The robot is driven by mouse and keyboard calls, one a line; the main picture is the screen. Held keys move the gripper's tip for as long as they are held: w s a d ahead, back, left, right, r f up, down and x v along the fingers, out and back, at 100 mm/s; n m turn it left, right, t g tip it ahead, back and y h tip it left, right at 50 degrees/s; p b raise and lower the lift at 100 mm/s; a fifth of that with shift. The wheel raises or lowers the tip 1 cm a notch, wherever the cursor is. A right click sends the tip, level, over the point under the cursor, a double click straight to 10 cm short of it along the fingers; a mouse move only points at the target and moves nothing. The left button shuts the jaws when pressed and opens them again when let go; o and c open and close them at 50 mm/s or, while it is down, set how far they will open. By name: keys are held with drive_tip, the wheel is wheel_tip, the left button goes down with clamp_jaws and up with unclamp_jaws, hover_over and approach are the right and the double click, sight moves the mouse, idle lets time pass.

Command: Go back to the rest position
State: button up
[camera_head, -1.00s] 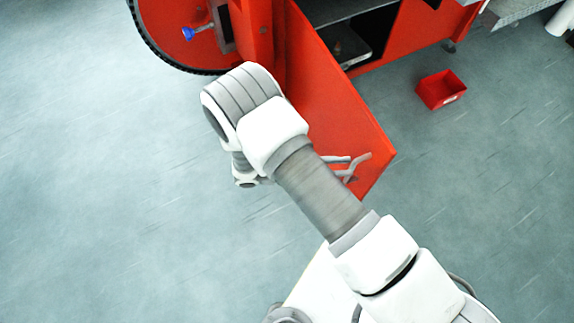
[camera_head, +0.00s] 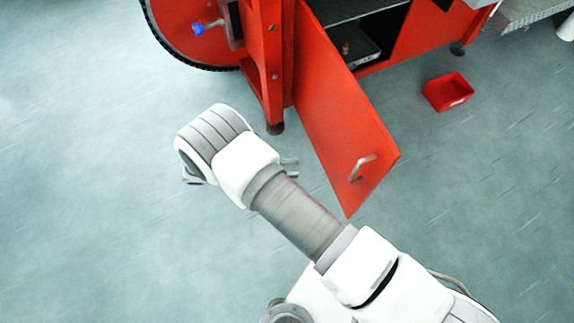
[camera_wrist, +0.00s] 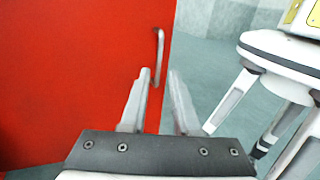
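My gripper (camera_wrist: 158,105) shows in the wrist view with its two fingers apart and nothing between them. In the head view the arm reaches up and left over the floor, and the gripper's finger ends (camera_head: 290,167) are partly hidden behind the wrist. The red cabinet door (camera_head: 340,110) stands open, with a metal handle (camera_head: 362,167) near its free lower corner. The handle (camera_wrist: 159,50) also shows in the wrist view, beyond the fingertips and apart from them. My gripper is left of the door in the head view.
The red machine (camera_head: 268,50) with a black-rimmed wheel housing and a blue knob (camera_head: 198,29) stands at the top. A dark item sits inside the open cabinet (camera_head: 352,48). A small red bin (camera_head: 447,92) lies on the floor at right. The floor at left is clear.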

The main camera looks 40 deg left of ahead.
idle(0.4)
drive_tip(key=w+d+r+m+g+y, duration=0.3)
drive_tip(key=w+d+r+m+g, duration=0.35)
drive_tip(key=r, duration=0.45)
drive_tip(key=w+d+r+m+g+y, duration=0.3)
drive_tip(key=w+d+r+m+g, duration=0.35)
drive_tip(key=r, duration=0.55)
drive_tip(key=s+d+r+m+t+y, duration=0.4)
drive_tip(key=d+r+m, duration=0.2)
drive_tip(key=d, duration=0.5)
drive_tip(key=s+d+r+m+t+y, duration=0.4)
drive_tip(key=d+r+m, duration=0.25)
drive_tip(key=d, duration=0.35)
wheel_tip(320, 180, up, 22)
drive_tip(key=p, duration=2.2)
drive_tip(key=shift+d, duration=0.15)
drive_tip(key=shift+w, duration=0.1)
